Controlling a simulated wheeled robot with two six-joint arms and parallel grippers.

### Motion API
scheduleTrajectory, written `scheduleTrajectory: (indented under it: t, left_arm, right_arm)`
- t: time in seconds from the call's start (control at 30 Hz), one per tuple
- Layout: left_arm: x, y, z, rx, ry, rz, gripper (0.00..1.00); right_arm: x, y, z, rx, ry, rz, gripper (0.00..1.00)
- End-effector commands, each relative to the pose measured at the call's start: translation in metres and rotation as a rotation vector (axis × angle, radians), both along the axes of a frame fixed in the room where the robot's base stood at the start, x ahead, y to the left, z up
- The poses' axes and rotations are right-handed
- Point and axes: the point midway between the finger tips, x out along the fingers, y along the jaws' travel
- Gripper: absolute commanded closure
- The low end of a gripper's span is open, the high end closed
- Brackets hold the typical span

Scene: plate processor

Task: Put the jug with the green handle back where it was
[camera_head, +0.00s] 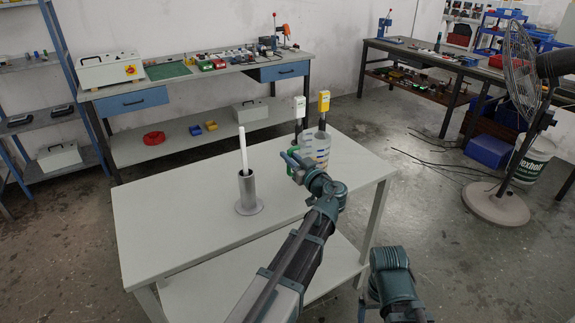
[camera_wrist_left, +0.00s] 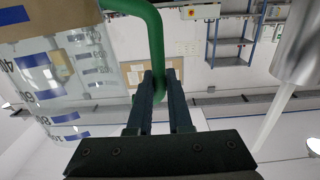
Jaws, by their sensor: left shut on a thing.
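The clear jug (camera_head: 320,148) with blue markings is at the back right of the white table (camera_head: 160,222) in the head view. Its green handle (camera_wrist_left: 155,30) faces my left gripper. My left gripper (camera_head: 290,160) is shut on the handle; in the left wrist view its fingers (camera_wrist_left: 160,85) close around the lower piece of it. The jug (camera_wrist_left: 55,85) fills the left of that view. I cannot tell whether the jug's base touches the table. My right arm shows low in the head view, but its gripper (camera_head: 369,300) is too unclear to read.
A grey cylindrical holder (camera_head: 248,192) with a white rod (camera_head: 243,150) stands left of the jug. The table's left and front are clear. A workbench (camera_head: 200,75) stands behind.

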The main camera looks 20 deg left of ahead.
Motion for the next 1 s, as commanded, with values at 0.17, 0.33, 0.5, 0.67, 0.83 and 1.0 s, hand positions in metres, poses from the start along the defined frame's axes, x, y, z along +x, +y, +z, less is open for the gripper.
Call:
scheduleTrajectory:
  t: [0.17, 0.33, 0.5, 0.67, 0.83, 1.0]
  left_arm:
    - [-0.0005, -0.0027, -0.0162, 0.001, -0.001, 0.0, 1.0]
    - [-0.0005, -0.0027, -0.0138, 0.001, -0.001, 0.0, 1.0]
    - [-0.0004, -0.0026, -0.018, 0.001, -0.001, 0.0, 1.0]
    - [-0.0004, -0.0026, -0.017, 0.0, 0.0, 0.0, 0.57]
    - [-0.0004, -0.0026, -0.017, 0.0, 0.0, 0.0, 0.52]
    - [-0.0004, -0.0026, -0.0151, 0.0, 0.0, 0.0, 0.52]
  right_arm:
    - [0.0, 0.0, -0.0165, 0.0, 0.0, 0.0, 0.13]
    - [0.0, 0.0001, -0.0141, 0.0, 0.0, 0.0, 0.13]
    - [0.0, 0.0001, -0.0182, 0.0, 0.0, 0.0, 0.13]
    - [0.0, 0.0001, -0.017, 0.0, 0.0, 0.0, 0.13]
    - [0.0, 0.0001, -0.017, 0.0, 0.0, 0.0, 0.13]
    - [0.0, 0.0001, -0.0151, 0.0, 0.0, 0.0, 0.13]
